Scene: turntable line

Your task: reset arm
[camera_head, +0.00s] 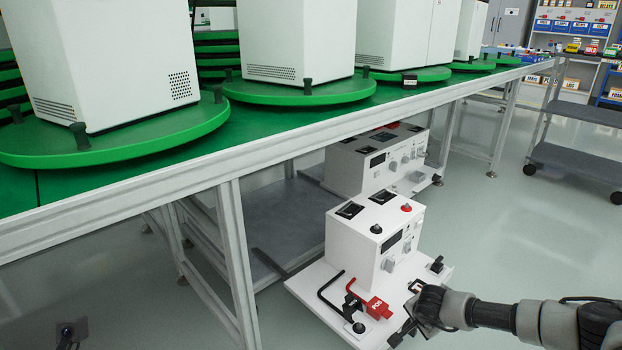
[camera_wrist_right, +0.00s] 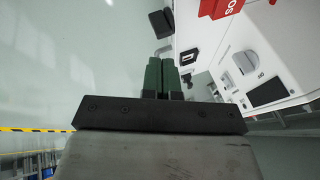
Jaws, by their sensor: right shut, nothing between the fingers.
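My right arm comes in from the right in the head view. Its gripper (camera_head: 402,328) is near the front of a white test unit (camera_head: 375,245) on a white base board. In the right wrist view the gripper's two green fingers (camera_wrist_right: 161,75) are together with nothing between them. The unit's white panel (camera_wrist_right: 235,50) fills the upper right there, with a red part (camera_wrist_right: 222,6) at the top edge. My left gripper does not show in either view.
A green-topped bench (camera_head: 190,178) carries several white cabinets on green turntables (camera_head: 300,92). A second white unit (camera_head: 350,170) stands behind the first, below bench level. A red tag (camera_head: 376,307) and a black bent handle (camera_head: 328,290) are by the gripper. A grey cart (camera_head: 580,160) stands right.

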